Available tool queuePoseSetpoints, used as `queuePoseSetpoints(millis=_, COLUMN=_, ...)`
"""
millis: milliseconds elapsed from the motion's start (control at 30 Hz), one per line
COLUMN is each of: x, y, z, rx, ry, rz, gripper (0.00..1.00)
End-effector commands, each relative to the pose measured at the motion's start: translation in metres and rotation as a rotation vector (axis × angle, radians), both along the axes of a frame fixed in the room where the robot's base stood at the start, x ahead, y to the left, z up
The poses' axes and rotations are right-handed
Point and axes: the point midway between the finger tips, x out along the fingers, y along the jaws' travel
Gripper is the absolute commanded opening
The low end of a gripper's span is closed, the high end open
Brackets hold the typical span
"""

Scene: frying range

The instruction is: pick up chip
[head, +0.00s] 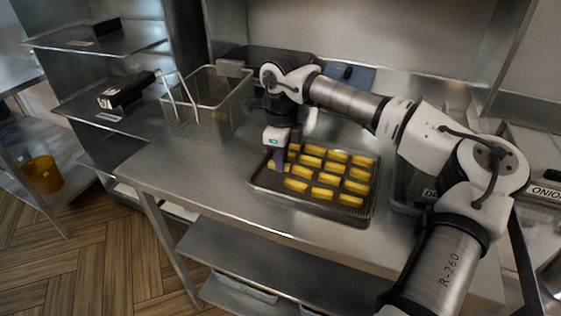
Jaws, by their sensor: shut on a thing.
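Several yellow chips (331,179) lie in rows on a dark ribbed tray (262,188) on the steel table. My gripper (279,168) points down over the left part of the tray, among the chips there. It is shut on a chip (285,168) at the tray's left side. The fingers hide part of this chip, and I cannot tell whether it is clear of the tray.
A wire fry basket (213,108) with handles stands on the table left of the tray. My arm spans the right side. Shelves (105,40) stand at the left, with a yellow container (42,174) low down. The table's front left is clear.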

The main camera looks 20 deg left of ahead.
Motion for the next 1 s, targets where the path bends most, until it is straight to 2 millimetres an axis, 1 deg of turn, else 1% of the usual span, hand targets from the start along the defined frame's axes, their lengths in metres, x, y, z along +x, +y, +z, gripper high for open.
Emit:
queuePoseSetpoints(millis=167, x=0.0, y=0.0, z=0.012, rx=0.0, ry=-0.002, rz=-0.001, gripper=0.0)
queuePoseSetpoints(millis=267, x=0.001, y=0.0, z=0.026, rx=0.0, ry=-0.004, rz=-0.001, gripper=0.0)
queuePoseSetpoints(millis=367, x=0.001, y=0.001, z=0.048, rx=0.0, ry=-0.005, rz=-0.001, gripper=0.0)
queuePoseSetpoints(millis=600, x=0.0, y=0.001, z=0.119, rx=0.002, ry=-0.004, rz=0.0, gripper=0.0)
queuePoseSetpoints(millis=700, x=0.0, y=0.001, z=0.146, rx=0.002, ry=-0.003, rz=0.0, gripper=0.0)
queuePoseSetpoints(millis=833, x=0.0, y=0.001, z=0.173, rx=0.001, ry=-0.003, rz=-0.001, gripper=0.0)
queuePoseSetpoints(millis=900, x=0.0, y=0.001, z=0.183, rx=0.001, ry=-0.001, rz=0.0, gripper=0.0)
queuePoseSetpoints(millis=1000, x=0.0, y=0.0, z=0.193, rx=0.001, ry=-0.001, rz=0.001, gripper=0.0)
